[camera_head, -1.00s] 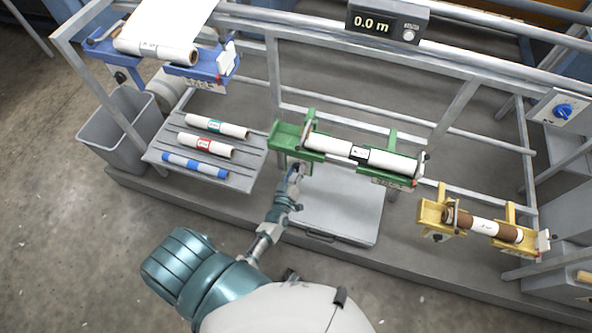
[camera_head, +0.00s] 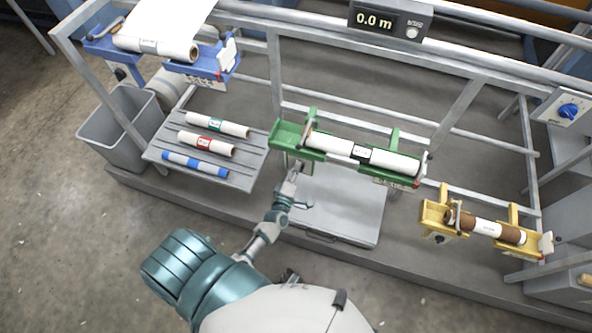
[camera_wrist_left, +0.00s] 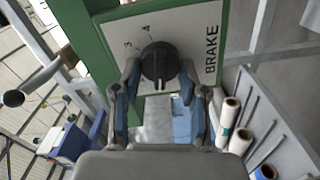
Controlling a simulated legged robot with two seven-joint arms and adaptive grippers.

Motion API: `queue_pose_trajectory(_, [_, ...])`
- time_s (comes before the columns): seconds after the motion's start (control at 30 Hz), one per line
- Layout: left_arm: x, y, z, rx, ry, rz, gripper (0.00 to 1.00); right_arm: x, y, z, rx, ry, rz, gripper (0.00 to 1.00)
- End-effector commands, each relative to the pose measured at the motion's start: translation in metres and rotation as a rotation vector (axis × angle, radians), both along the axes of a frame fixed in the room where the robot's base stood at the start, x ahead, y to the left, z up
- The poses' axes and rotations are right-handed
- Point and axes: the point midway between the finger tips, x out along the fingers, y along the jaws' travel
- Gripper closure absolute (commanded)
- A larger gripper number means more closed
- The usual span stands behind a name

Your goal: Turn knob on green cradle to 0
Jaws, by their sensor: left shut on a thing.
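The green cradle (camera_head: 287,135) holds a white roll (camera_head: 330,145) with a black band in the head view. In the left wrist view, a black round knob (camera_wrist_left: 159,62) sits on a pale plate marked BRAKE (camera_wrist_left: 207,50), on the cradle's green frame (camera_wrist_left: 86,35). Digits, among them a 3, are printed around the knob; its exact setting is hard to read. My left gripper (camera_wrist_left: 160,78) is shut on the knob, one finger on each side. In the head view my left gripper (camera_head: 295,170) is just below the cradle's left end; the knob is hidden there.
A blue cradle (camera_head: 205,72) stands upper left and a yellow cradle (camera_head: 432,215) at right. A grey slatted shelf (camera_head: 250,165) carries several rolls. A grey bin (camera_head: 110,135) stands left. A display (camera_head: 388,20) reads 0.0 m. A grey platform (camera_head: 345,205) lies below the green cradle.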

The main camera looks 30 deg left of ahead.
Motion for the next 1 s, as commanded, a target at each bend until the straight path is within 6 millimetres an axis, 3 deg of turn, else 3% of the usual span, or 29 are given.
queue_pose_trajectory(0.67, [-0.0006,0.0013,-0.0019,-0.068,-0.013,0.002,0.92,0.0032,-0.0006,0.0052,-0.002,-0.003,0.003,0.6])
queue_pose_trajectory(0.7, [-0.0006,0.0013,-0.002,-0.068,-0.013,0.002,0.55,0.0027,-0.0005,0.0049,-0.002,-0.003,0.004,0.6])
queue_pose_trajectory(0.8, [-0.0006,0.0011,-0.0019,-0.067,-0.013,0.002,0.33,0.0016,-0.0005,0.0043,-0.002,0.0,0.004,0.6])
queue_pose_trajectory(1.0, [-0.0005,0.0006,-0.0013,-0.067,-0.014,0.0,0.33,0.0004,-0.0004,0.0035,-0.002,0.003,0.005,0.6])
